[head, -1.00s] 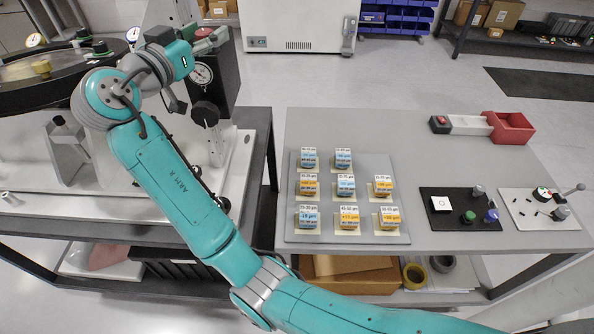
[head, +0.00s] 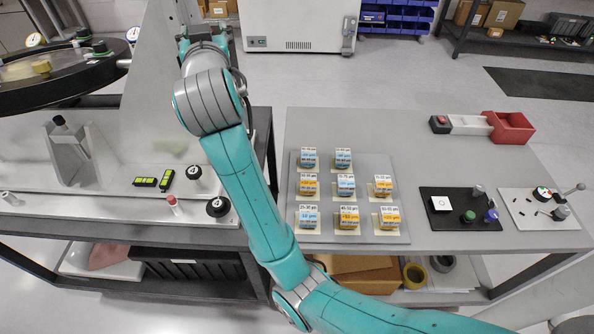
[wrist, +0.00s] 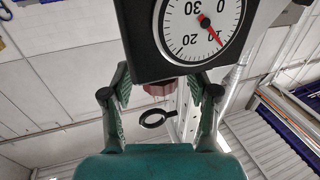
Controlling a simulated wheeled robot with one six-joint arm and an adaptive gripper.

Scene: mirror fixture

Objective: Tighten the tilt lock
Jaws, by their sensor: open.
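In the wrist view my gripper (wrist: 160,88) points upward with its two fingers apart. A reddish-brown ribbed knob (wrist: 157,89) shows between the fingertips, just below a dial gauge (wrist: 205,25) in a black housing. I cannot tell whether either finger touches the knob, or whether it is the tilt lock. A dark ring (wrist: 152,118) with a short handle shows below it. In the head view my arm's end is at the top of the fixture, and the arm hides the gauge, the knob and most of the gripper. The round mirror frame (head: 60,92) is at the left.
On the fixture's base are black knobs (head: 218,207), a small red-topped post (head: 173,203) and yellow levels (head: 146,182). The right table holds a tray of labelled blocks (head: 345,237), a black mat (head: 445,222) and a red bin (head: 510,127).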

